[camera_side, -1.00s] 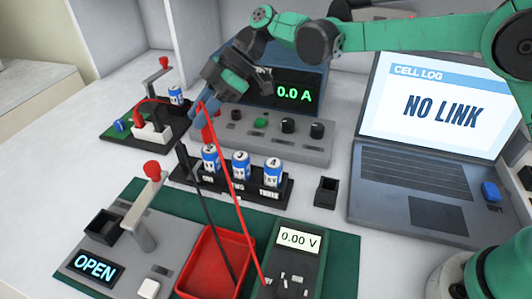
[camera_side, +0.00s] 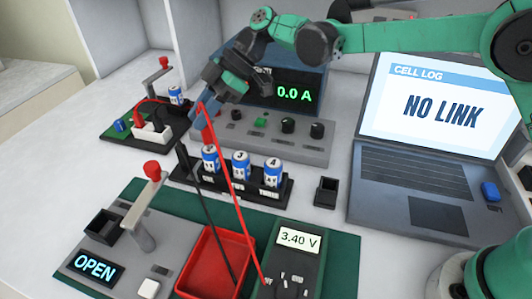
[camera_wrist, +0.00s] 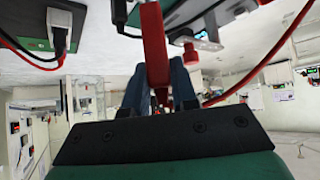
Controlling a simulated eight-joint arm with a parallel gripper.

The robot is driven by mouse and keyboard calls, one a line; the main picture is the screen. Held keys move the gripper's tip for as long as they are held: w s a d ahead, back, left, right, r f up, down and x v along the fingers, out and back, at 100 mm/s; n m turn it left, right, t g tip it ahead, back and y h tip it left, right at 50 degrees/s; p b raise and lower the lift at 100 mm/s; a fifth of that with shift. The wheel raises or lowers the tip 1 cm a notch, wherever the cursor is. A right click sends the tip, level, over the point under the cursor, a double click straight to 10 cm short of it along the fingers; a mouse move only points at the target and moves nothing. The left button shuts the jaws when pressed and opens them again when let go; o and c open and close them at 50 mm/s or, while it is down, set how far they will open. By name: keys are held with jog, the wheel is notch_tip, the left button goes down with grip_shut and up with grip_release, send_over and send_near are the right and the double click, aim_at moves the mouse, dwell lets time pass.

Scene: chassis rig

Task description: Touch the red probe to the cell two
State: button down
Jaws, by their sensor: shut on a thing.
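My gripper (camera_side: 200,112) is shut on the red probe (camera_side: 207,133), which points down at the top of the left cell (camera_side: 210,158) in the black rack. The rack's slots are labelled ONE, TWO and THREE. The middle cell (camera_side: 241,166), over TWO, and the right cell (camera_side: 272,173) stand upright beside it. I cannot make out the exact contact at the tip. In the wrist view the red probe (camera_wrist: 154,45) sits between the blue fingers (camera_wrist: 158,88). The black probe (camera_side: 183,155) stands at the rack's left end. The meter (camera_side: 299,238) reads 3.40 V.
A red tray (camera_side: 215,262) and a lever fixture (camera_side: 140,225) with an OPEN display stand in front. The bench supply (camera_side: 270,140) is behind the rack. A small black holder (camera_side: 326,192) and the laptop (camera_side: 430,200) are at right. The red lead runs down across the rack.

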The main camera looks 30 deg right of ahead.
jog(key=shift+r, duration=3)
